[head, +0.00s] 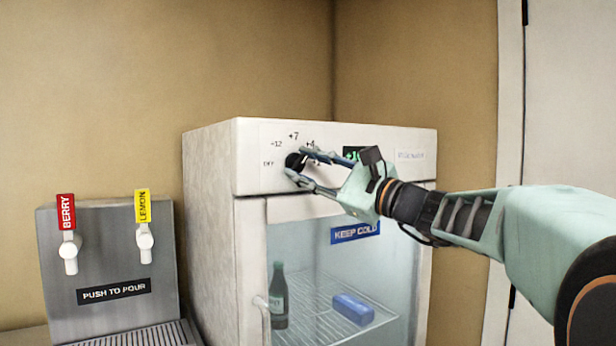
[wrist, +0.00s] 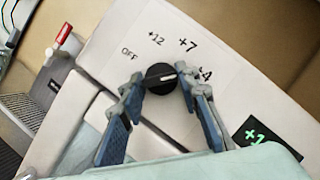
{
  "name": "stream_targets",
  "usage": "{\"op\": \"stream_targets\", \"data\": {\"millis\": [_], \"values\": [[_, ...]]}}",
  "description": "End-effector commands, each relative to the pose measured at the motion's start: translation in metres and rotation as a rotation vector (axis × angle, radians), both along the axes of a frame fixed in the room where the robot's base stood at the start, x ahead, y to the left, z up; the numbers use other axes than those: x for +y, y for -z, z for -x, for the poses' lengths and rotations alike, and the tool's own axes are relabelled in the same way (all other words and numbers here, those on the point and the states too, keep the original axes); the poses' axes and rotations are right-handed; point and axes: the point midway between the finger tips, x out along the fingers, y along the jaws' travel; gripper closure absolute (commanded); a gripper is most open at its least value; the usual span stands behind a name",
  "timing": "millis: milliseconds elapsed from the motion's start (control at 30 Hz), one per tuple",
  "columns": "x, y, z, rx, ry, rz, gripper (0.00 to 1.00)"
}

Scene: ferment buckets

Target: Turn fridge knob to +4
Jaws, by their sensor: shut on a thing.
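The black round knob (head: 293,160) sits on the white front panel of the fridge (head: 210,180). My gripper (head: 298,163) is shut on the knob, with one finger on each side of it. In the wrist view the knob (wrist: 159,79) lies between the fingertips of my gripper (wrist: 161,83). Its white mark points right, roughly toward the +4 label (wrist: 206,74), which a finger partly covers.
A grey drink dispenser (head: 105,255) with a red BERRY tap and a yellow LEMON tap stands left of the fridge. Below the knob is the glass door with a KEEP COLD sign (head: 355,232); a bottle (head: 279,295) and a blue item (head: 353,309) are inside.

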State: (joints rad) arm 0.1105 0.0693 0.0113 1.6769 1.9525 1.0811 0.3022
Motion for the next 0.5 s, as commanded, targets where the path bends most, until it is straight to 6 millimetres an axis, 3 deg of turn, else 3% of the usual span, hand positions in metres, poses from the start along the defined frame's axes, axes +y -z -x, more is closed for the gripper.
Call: {"op": "stream_targets", "data": {"millis": [500], "values": [[0.0004, 0.0005, 0.0, 0.058, 0.001, -0.085, 0.94]]}}
